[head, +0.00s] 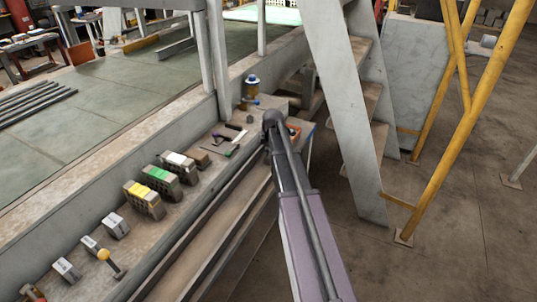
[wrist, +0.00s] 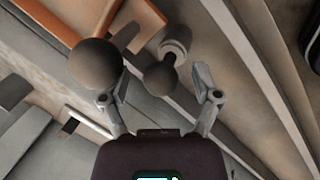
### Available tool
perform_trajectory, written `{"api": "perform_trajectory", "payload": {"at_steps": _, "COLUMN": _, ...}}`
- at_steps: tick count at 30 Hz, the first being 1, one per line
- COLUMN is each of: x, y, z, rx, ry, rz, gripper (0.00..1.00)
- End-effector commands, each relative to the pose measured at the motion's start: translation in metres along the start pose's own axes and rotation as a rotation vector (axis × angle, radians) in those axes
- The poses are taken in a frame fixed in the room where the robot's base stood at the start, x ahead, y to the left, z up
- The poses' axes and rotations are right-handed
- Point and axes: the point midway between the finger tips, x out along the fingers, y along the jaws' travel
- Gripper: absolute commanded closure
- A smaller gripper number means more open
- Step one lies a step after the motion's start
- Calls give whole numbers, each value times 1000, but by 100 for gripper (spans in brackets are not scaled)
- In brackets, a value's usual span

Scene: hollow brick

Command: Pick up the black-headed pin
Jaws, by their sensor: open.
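My gripper (wrist: 160,82) is open in the wrist view, with one finger on each side and nothing clamped. A dark round head (wrist: 160,76), joined by a short neck to a pale grey round part, shows between the fingers and looks like the black-headed pin. A larger dark ball (wrist: 95,62) sits at the left finger and overlaps its tip; I cannot tell whether they touch or what is under the ball. In the head view my arm reaches to the far end of the bench and hides the fingers and the pin.
An orange-edged tray (wrist: 138,18) lies close by at the top left. A grey ladder (head: 345,110) stands right of the bench end.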

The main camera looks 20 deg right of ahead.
Motion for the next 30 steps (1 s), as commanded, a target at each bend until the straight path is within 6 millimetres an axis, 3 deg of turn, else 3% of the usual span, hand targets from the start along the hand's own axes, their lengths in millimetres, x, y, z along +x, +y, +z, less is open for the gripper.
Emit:
{"api": "perform_trajectory", "payload": {"at_steps": 11, "x": 0, "y": 0, "z": 0, "rx": 0, "ry": 0, "rz": 0, "gripper": 20}}
{"api": "perform_trajectory", "payload": {"at_steps": 12, "x": 0, "y": 0, "z": 0, "rx": 0, "ry": 0, "rz": 0, "gripper": 23}}
{"api": "perform_trajectory", "payload": {"at_steps": 14, "x": 0, "y": 0, "z": 0, "rx": 0, "ry": 0, "rz": 0, "gripper": 40}}
{"api": "perform_trajectory", "payload": {"at_steps": 20, "x": 0, "y": 0, "z": 0, "rx": 0, "ry": 0, "rz": 0, "gripper": 100}}
{"api": "perform_trajectory", "payload": {"at_steps": 30, "x": 0, "y": 0, "z": 1, "rx": 1, "ry": 0, "rz": 0, "gripper": 100}}
